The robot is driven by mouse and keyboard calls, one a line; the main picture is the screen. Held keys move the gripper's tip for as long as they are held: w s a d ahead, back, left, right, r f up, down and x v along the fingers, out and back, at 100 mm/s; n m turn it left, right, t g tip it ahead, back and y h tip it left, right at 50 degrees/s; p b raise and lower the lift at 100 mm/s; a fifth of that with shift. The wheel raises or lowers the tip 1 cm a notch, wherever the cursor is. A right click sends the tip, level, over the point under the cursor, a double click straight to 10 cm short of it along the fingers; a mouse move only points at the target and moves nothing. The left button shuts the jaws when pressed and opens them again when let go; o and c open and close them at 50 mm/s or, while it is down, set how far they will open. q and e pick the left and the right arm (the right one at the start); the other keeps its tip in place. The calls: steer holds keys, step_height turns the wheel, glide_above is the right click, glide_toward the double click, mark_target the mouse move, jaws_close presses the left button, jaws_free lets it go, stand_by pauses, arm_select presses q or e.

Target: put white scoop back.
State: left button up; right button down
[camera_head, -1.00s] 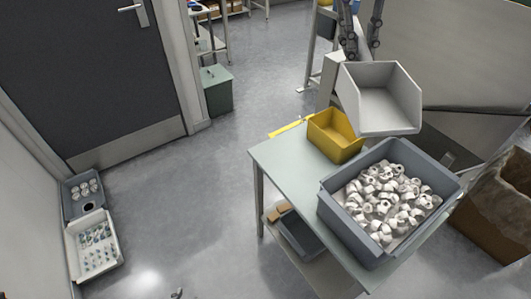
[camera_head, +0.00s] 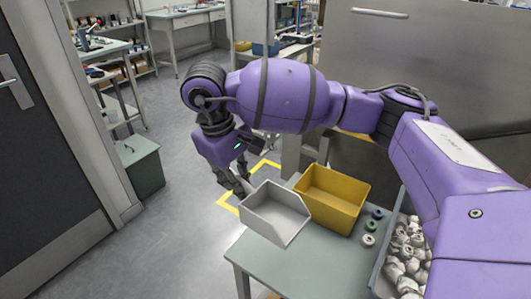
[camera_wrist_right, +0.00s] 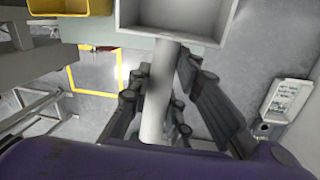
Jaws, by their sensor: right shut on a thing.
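The white scoop (camera_head: 275,213) is in the head view, open side up, by the left end of the green-grey table (camera_head: 300,270). My right gripper (camera_head: 240,183) is at the scoop's back left and shut on its handle. The right wrist view shows the white handle (camera_wrist_right: 156,95) between the dark fingers, with the scoop tray (camera_wrist_right: 170,16) at the top. The scoop appears held near or above the tabletop; I cannot tell whether it touches. My left gripper is not in view.
A yellow bin (camera_head: 333,196) stands right beside the scoop. Small round parts (camera_head: 370,226) stand on the table right of it. A grey crate (camera_head: 382,262) of white caps is partly hidden by my right arm. Yellow floor marking (camera_head: 228,208) lies beyond the table.

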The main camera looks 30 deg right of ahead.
steer(key=shift+n+t, duration=0.3)
steer(key=d+f, duration=0.1)
steer(key=f, duration=0.3)
steer(key=s+f, duration=0.1)
steer(key=f, duration=0.3)
steer(key=d+f+b, duration=0.1)
steer(key=f, duration=0.3)
steer(key=shift+s+d, duration=0.3)
steer(key=shift+d, duration=0.05)
step_height(320, 180, down, 3)
steer(key=shift+f, duration=0.1)
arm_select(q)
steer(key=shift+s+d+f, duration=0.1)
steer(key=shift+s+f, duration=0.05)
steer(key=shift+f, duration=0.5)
